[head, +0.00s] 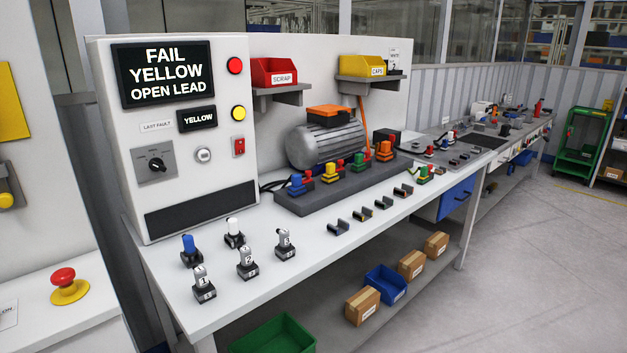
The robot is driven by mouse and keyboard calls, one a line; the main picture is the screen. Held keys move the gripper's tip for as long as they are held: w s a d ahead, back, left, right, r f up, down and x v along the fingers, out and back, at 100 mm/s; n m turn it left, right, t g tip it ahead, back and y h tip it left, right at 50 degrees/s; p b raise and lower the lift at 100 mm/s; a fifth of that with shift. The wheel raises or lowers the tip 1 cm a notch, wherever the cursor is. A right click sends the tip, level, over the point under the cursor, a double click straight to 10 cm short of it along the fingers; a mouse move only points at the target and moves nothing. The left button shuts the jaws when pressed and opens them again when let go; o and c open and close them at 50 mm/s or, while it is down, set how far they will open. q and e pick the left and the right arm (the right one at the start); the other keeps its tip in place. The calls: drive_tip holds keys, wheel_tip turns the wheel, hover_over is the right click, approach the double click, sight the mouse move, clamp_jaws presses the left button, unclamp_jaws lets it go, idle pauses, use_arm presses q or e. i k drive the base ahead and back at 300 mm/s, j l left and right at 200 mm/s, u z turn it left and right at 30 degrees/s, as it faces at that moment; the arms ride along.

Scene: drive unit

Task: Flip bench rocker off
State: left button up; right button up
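A small red rocker switch (239,146) in a light plate sits on the front of the white test cabinet (215,190), right of a round white button (204,155). It is too small to tell which way the rocker is tipped. The cabinet's black display (165,74) reads "FAIL YELLOW OPEN LEAD". A smaller display (197,118) reads "YELLOW". Neither of my grippers shows in the head view.
A dark rotary knob (155,164) and red (235,65) and yellow (238,112) round buttons share the panel. A grey motor (327,143) and several small connectors stand on the bench (300,238). A red mushroom button (65,277) is at left.

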sight(240, 144)
drive_tip(key=i+l+u, duration=0.1)
drive_tip(key=u, duration=0.3)
drive_tip(key=l+u, duration=0.15)
drive_tip(key=u, duration=0.2)
drive_tip(key=i+l+u, duration=0.1)
drive_tip(key=u, duration=0.3)
drive_tip(key=l+u, duration=0.3)
drive_tip(key=l, duration=0.5)
drive_tip(key=l+u, duration=0.25)
drive_tip(key=l, duration=0.5)
drive_tip(key=l+u, duration=0.3)
drive_tip(key=l, duration=0.5)
drive_tip(key=k+l, duration=0.1)
drive_tip(key=l, duration=0.8)
drive_tip(key=k+l, duration=0.15)
drive_tip(key=l, duration=0.3)
drive_tip(key=i, duration=0.65)
drive_tip(key=k, duration=0.65)
